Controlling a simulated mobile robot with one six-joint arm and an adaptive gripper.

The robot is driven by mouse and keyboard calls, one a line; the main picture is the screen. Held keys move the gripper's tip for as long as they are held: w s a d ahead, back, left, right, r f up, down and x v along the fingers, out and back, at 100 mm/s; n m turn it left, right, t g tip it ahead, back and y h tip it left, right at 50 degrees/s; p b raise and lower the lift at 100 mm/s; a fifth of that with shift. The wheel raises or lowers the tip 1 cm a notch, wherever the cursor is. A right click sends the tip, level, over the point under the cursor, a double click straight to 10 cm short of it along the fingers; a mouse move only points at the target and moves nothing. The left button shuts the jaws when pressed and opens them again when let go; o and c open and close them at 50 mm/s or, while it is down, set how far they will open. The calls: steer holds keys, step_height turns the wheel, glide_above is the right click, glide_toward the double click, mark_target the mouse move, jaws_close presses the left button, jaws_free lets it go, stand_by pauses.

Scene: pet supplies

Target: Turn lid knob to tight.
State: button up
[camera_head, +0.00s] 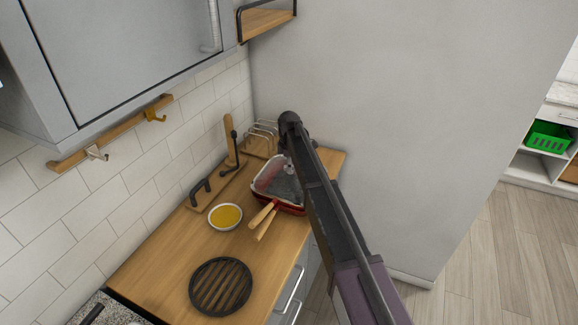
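A red pan or dish (266,180) with a greyish, glassy-looking top stands near the far end of the wooden counter. I cannot tell whether that top is a lid, and no lid knob can be made out. Two light wooden handles or utensils (263,218) lie at its near side. My arm crosses in front of the dish's right part and hides it.
The wooden counter (160,270) holds a bowl of yellow contents (226,216), a round black grate (220,286) and a wire rack (262,131). A tiled wall and a cabinet (125,55) bound the left. A grey wall (400,120) stands right of my arm.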

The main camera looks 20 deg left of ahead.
jaws_close()
steer(key=shift+m, duration=0.4)
steer(key=m, duration=0.6)
steer(key=shift+w, duration=0.15)
steer(key=m, duration=0.3)
steer(key=shift+m, duration=0.3)
steer(key=m, duration=0.3)
steer(key=shift+w+m, duration=0.1)
steer(key=shift+m, duration=0.2)
steer(key=m, duration=0.4)
steer(key=shift+d+m, duration=0.15)
steer(key=shift+m, duration=0.15)
steer(key=m, duration=0.5)
steer(key=shift+d, duration=0.1)
